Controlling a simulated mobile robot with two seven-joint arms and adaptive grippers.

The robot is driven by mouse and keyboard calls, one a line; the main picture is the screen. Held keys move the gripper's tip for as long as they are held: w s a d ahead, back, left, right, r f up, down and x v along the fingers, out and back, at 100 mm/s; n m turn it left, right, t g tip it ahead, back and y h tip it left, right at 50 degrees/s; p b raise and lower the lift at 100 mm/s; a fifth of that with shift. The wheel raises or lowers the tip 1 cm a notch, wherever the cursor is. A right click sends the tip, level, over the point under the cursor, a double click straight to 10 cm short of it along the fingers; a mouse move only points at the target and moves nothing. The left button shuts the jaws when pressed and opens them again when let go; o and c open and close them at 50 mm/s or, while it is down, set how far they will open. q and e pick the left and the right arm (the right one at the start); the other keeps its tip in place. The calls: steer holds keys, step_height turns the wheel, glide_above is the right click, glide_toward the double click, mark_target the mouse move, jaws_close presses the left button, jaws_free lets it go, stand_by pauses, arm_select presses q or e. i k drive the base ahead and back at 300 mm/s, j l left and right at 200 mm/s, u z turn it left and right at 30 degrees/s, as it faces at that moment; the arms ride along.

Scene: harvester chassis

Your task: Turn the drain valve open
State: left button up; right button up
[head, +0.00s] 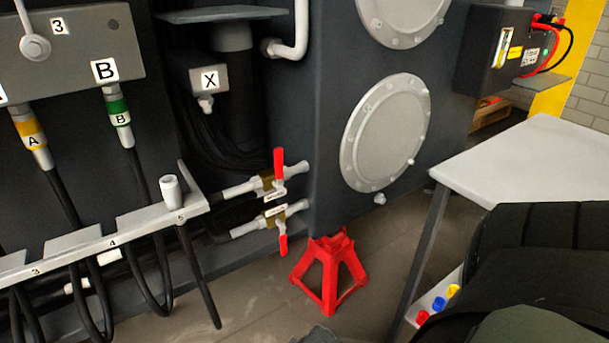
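Two small valves with red lever handles stand one above the other at the lower corner of the dark chassis. The upper valve (268,184) has its red handle (279,163) pointing up, across its pipe. The lower valve (271,217) has its red handle (283,244) pointing down, across its pipe. Each has a small white tag, too small to read, so I cannot tell which is the drain valve.
A red jack stand (329,272) stands on the floor just right of the valves. A numbered hose rack (110,237) with hanging black hoses is to their left. A light-topped table (530,165) stands at the right. Floor shows between jack stand and table.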

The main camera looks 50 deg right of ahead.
mark_target(283, 242)
steer(key=z, duration=1.75)
steer(key=k+l, duration=0.05)
steer(key=k, duration=0.05)
